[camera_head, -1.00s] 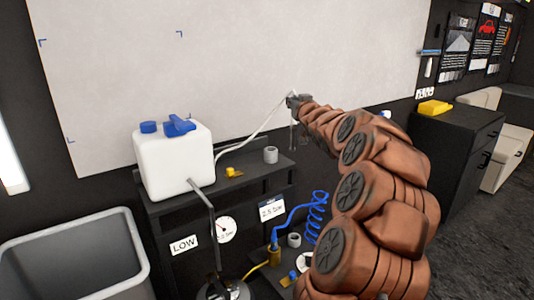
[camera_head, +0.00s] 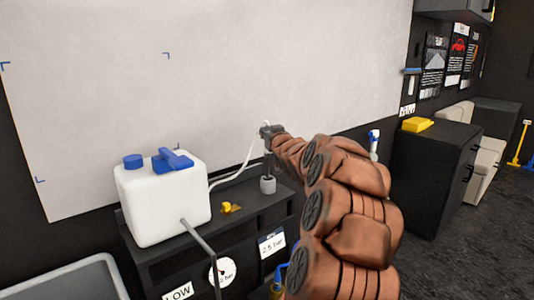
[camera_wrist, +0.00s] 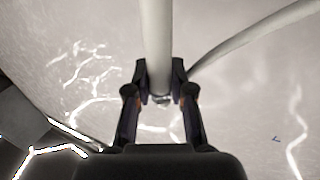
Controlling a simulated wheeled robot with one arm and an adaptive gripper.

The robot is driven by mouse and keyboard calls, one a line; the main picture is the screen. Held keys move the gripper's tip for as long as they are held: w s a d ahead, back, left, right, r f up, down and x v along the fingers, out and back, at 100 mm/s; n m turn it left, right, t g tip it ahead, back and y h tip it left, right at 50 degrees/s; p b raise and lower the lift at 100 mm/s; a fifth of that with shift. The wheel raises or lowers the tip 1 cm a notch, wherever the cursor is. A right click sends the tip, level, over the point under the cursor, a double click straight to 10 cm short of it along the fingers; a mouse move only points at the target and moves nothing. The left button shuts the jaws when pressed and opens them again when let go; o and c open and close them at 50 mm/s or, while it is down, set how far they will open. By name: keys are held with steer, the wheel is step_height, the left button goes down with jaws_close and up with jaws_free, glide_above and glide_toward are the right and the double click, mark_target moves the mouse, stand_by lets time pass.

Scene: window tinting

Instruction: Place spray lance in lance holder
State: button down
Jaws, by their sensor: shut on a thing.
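My gripper (camera_wrist: 158,92) is shut on the spray lance (camera_wrist: 157,40), a pale rod between its fingers in the wrist view. In the head view my gripper (camera_head: 268,134) is above the black shelf. The lance holder (camera_head: 268,185) is a small grey cylinder standing on that shelf, directly below my gripper in the picture. A dark, narrow upright part shows between my gripper and the holder. I cannot tell whether the lance's lower end is inside the holder or just over or behind it. The white hose (camera_head: 232,172) runs from the tank up to my gripper.
A white tank (camera_head: 160,205) with blue caps stands on the black shelf (camera_head: 160,255), left of the holder. A small yellow part (camera_head: 230,208) lies between them. A pale wall panel (camera_head: 220,70) is behind. A dark cabinet (camera_head: 436,180) stands at right.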

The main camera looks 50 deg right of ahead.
steer(key=shift+s+f, duration=0.1)
steer(key=shift+f, duration=2.1)
steer(key=shift+f, duration=0.2)
steer(key=c, duration=1)
jaws_free()
steer(key=shift+r, duration=0.2)
steer(key=shift+b+v, duration=1.1)
steer(key=shift+v, duration=4.9)
